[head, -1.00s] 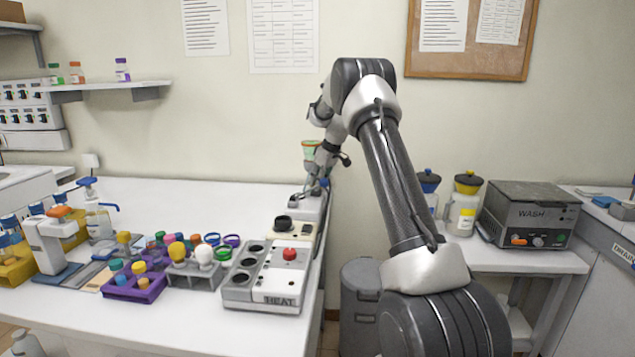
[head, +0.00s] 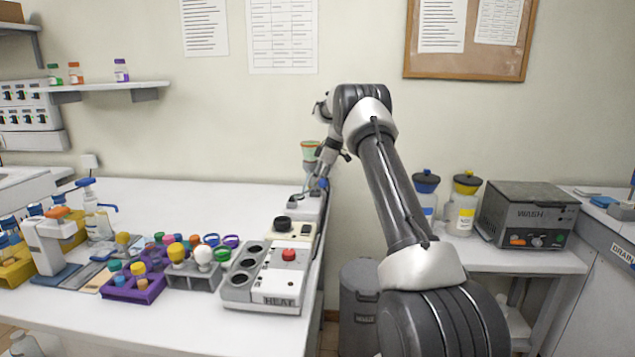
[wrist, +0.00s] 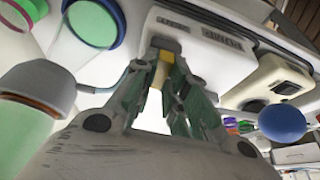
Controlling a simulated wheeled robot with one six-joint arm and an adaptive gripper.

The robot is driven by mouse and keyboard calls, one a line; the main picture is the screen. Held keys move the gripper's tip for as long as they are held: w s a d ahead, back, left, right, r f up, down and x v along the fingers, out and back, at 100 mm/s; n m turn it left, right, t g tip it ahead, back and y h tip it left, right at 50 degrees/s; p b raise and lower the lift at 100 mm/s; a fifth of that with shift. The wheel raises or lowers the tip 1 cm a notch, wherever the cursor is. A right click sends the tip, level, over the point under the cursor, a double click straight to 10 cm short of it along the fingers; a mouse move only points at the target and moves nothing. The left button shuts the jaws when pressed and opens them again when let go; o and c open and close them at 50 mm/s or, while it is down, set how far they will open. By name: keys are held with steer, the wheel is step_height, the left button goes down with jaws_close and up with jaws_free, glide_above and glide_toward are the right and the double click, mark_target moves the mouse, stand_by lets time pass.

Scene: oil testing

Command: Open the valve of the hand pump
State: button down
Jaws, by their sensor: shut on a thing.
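The hand pump (head: 308,206) appears to be the pale unit at the far right end of the bench in the head view. In the wrist view its white body (wrist: 208,52) fills the upper middle. My gripper (wrist: 163,62) is shut on a small yellow piece (wrist: 161,73) at the near edge of that body, apparently the valve. A blue ball knob (wrist: 282,122) is to the right of my fingers, apart from them. In the head view my arm hides much of the pump, and the grip is too small to see clearly.

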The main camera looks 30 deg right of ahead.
steer(key=shift+f, duration=0.1)
steer(key=c, duration=1.4)
jaws_free()
steer(key=shift+c, duration=0.2)
steer(key=v, duration=1.2)
